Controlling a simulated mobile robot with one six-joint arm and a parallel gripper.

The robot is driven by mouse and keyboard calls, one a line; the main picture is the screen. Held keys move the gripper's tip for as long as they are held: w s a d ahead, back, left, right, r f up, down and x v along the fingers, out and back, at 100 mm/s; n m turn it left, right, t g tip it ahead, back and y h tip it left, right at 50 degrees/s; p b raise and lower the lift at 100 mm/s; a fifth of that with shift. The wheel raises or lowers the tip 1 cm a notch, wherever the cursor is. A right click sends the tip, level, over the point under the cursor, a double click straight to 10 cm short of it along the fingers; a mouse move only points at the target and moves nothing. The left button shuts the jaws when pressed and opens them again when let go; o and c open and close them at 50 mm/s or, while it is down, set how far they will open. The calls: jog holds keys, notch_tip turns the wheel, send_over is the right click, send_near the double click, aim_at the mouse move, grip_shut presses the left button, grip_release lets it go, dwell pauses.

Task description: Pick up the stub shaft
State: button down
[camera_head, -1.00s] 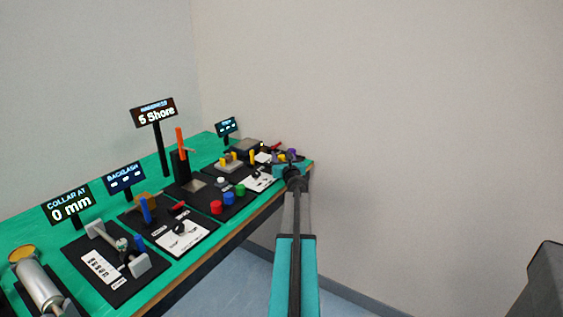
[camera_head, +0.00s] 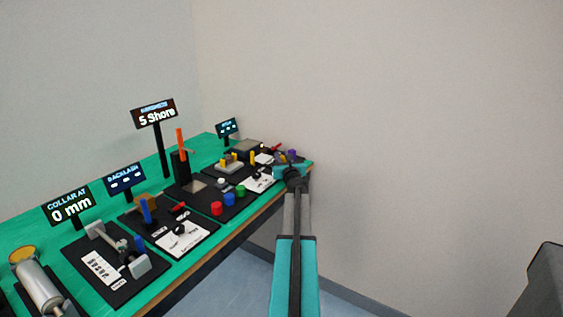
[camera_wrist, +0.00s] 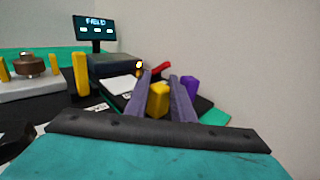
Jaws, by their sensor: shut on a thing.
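My gripper (camera_wrist: 162,84) reaches over the far right end of the bench, with its two grey fingers pointing away from the wrist camera. A short yellow block-like piece (camera_wrist: 158,100) sits between the fingers, and they are shut on it. Whether it is the stub shaft I cannot tell for sure; its lower end is hidden behind the gripper body. A purple piece (camera_wrist: 190,86) stands just right of the right finger, and a red piece (camera_wrist: 161,69) lies behind the fingers. In the head view my gripper (camera_head: 291,168) is small and largely hides what it holds.
A display (camera_wrist: 95,30) stands behind a dark box (camera_wrist: 113,65). A yellow post (camera_wrist: 81,75) and a grey fixture (camera_wrist: 32,88) are to the left. The green bench (camera_head: 18,232) carries several stations. A plain wall is close behind; floor at right is free.

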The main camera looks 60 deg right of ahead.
aim_at(283, 157)
jog(key=shift+r, duration=0.15)
jog(key=shift+r+p, duration=0.65)
jog(key=shift+r, duration=0.9)
jog(key=shift+s+a+r, duration=0.15)
jog(key=shift+s, duration=0.1)
jog(key=s+d+r+v, duration=0.1)
jog(key=s+d+v, duration=0.1)
jog(key=v, duration=1.3)
jog(key=shift+r, duration=0.2)
jog(key=shift+s, duration=0.2)
